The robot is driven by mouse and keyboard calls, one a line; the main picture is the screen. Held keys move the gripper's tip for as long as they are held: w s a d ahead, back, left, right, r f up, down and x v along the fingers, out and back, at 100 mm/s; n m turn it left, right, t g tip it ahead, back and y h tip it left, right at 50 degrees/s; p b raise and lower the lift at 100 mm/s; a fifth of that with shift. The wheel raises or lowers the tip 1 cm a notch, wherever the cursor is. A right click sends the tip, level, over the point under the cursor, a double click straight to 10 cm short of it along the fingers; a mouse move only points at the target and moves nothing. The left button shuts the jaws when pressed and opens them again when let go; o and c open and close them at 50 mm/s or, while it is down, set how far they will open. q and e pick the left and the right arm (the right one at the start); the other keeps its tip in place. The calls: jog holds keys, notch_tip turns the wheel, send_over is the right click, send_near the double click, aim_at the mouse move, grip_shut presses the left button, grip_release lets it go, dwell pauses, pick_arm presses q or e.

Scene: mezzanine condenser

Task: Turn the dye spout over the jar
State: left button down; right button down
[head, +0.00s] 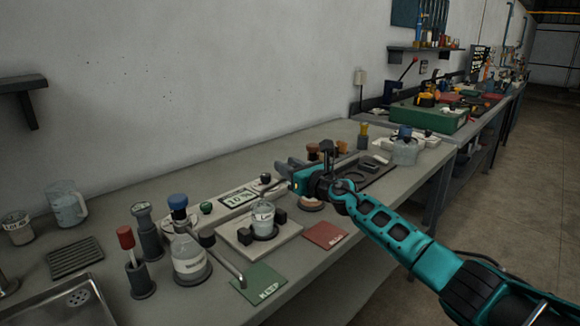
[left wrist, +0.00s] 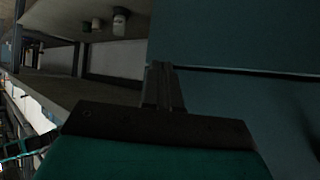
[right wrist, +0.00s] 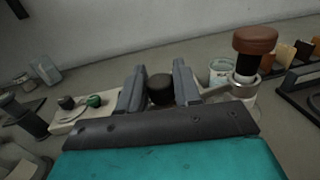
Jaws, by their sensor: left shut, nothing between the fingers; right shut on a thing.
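The jar (head: 263,214) is clear and stands upright on the pale square plate between black blocks. The dye bottle shows its brown cap (head: 313,150) behind my right gripper, and the cap (right wrist: 254,40) is clear in the right wrist view. A metal spout (right wrist: 222,90) runs from below this cap toward my fingers. My right gripper (head: 288,172) is shut on a dark round knob (right wrist: 161,89), seemingly the spout's grip. The gripper hides much of the bottle and spout. My left gripper (left wrist: 161,85) is shut and empty, away from the bench objects.
A blue-capped bottle (head: 190,262) with its own bent spout stands left of the jar, by a green mat (head: 260,286). A red mat (head: 325,235) lies right of the pale plate. A display panel (head: 237,197) sits behind the jar. The front bench edge is clear.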

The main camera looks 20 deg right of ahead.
jog(key=shift+r, duration=0.1)
jog(key=c, duration=1.1)
grip_release()
jog(key=shift+o, duration=1)
jog(key=shift+s+d+p, duration=0.3)
jog(key=shift+s+p, duration=0.3)
jog(key=p+v, duration=0.2)
jog(key=v, duration=0.9)
jog(key=shift+s+p, duration=0.3)
